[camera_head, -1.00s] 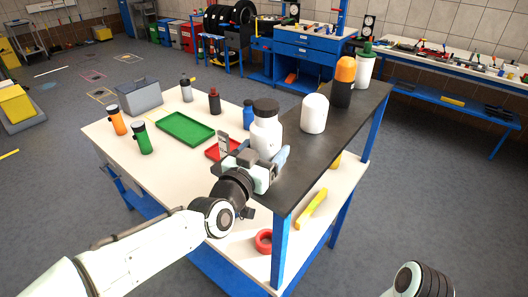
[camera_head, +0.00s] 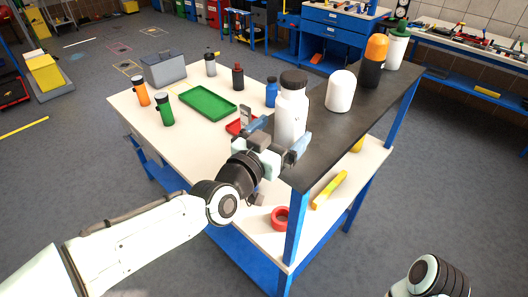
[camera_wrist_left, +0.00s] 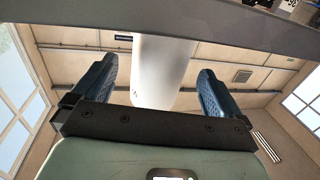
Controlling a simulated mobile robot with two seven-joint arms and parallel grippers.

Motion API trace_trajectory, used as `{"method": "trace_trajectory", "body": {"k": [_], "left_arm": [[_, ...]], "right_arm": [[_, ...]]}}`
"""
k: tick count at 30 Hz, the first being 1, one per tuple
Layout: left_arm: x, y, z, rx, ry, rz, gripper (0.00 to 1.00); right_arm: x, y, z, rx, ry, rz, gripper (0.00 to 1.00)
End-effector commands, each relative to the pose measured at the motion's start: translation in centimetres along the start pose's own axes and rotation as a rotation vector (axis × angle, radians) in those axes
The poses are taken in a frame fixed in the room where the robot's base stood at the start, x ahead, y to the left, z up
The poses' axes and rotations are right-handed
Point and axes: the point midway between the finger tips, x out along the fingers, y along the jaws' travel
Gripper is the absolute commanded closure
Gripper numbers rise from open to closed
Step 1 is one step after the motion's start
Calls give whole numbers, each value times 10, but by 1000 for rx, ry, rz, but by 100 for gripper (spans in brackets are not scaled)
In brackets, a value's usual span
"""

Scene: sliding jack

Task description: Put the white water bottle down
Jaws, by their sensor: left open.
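The white water bottle (camera_head: 290,120), with a black cap, stands upright on the dark raised shelf (camera_head: 345,137) near its left end. My left gripper (camera_head: 276,132) is at the near side of the bottle, low on its body. Its two blue fingers are open. In the left wrist view the white bottle (camera_wrist_left: 163,70) shows between the fingers, with a visible gap on each side. The bottle's base is hidden behind the gripper in the head view. Part of my right arm shows at the bottom right, but its gripper is out of view.
A white rounded-top bottle (camera_head: 340,92), an orange-topped black bottle (camera_head: 373,62) and a green-capped white bottle (camera_head: 396,48) stand farther along the shelf.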

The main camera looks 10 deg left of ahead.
Motion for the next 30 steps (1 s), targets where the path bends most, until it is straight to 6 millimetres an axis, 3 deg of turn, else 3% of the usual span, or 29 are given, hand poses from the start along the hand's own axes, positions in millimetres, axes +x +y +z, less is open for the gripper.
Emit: {"method": "trace_trajectory", "body": {"k": [6, 12, 30], "left_arm": [[-48, -1, 2, -1, 1, -2, 0], [-72, 0, 2, -1, 0, -2, 0], [-78, 0, 1, -1, -1, -1, 0]], "right_arm": [[17, 9, 7, 4, -11, 4, 0], [23, 12, 9, 5, -14, 5, 0], [24, 12, 9, 5, -14, 5, 0]]}}
